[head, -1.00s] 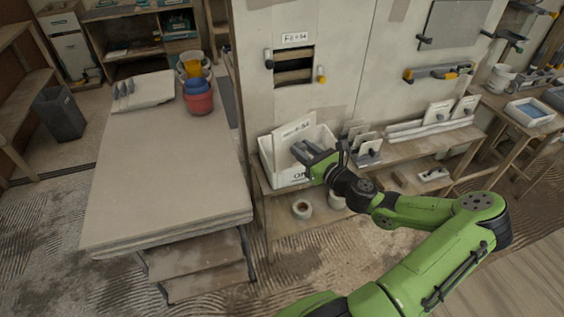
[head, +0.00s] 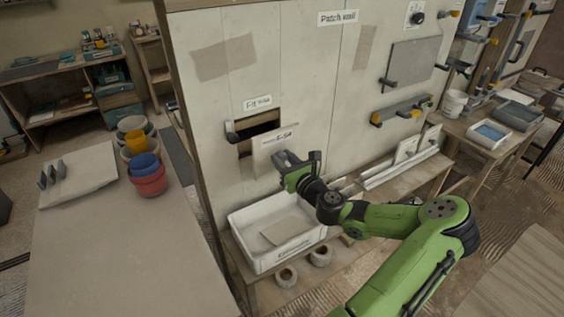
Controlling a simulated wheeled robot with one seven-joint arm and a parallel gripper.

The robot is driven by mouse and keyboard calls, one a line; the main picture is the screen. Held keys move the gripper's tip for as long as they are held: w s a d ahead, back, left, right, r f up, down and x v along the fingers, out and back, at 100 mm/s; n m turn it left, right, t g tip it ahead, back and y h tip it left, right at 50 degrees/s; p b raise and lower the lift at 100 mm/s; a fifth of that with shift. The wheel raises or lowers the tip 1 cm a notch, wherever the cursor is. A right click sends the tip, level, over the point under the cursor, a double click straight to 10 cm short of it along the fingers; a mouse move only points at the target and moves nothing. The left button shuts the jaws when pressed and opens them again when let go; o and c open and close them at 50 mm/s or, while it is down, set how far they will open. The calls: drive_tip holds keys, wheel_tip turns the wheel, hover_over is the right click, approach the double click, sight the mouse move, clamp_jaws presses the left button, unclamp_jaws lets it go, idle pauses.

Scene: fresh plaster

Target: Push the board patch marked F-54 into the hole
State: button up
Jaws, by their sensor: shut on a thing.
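My gripper (head: 288,165) is shut on the board patch (head: 274,148), a pale square panel whose printed mark looks like F-54. The patch is raised upright in front of the wall, just right of the hole. The hole (head: 246,149) is a dark rectangular opening in the plasterboard wall with battens inside, under a label (head: 257,103). The patch covers the hole's lower right part from this view. I cannot tell whether the patch touches the wall.
A white crate (head: 237,222) holding a flat panel stands on the bench below the hole. A board stack (head: 110,235) with nested buckets (head: 147,180) is at the left. A tool rail (head: 403,110) is on the wall at the right.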

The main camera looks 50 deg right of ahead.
drive_tip(key=p+x, duration=0.1)
drive_tip(key=x, duration=1)
idle(0.3)
drive_tip(key=shift+w+f, duration=0.1)
idle(0.5)
drive_tip(key=o, duration=1)
drive_tip(key=shift+o, duration=0.7)
drive_tip(key=shift+f, duration=0.1)
drive_tip(key=shift+o, duration=0.7)
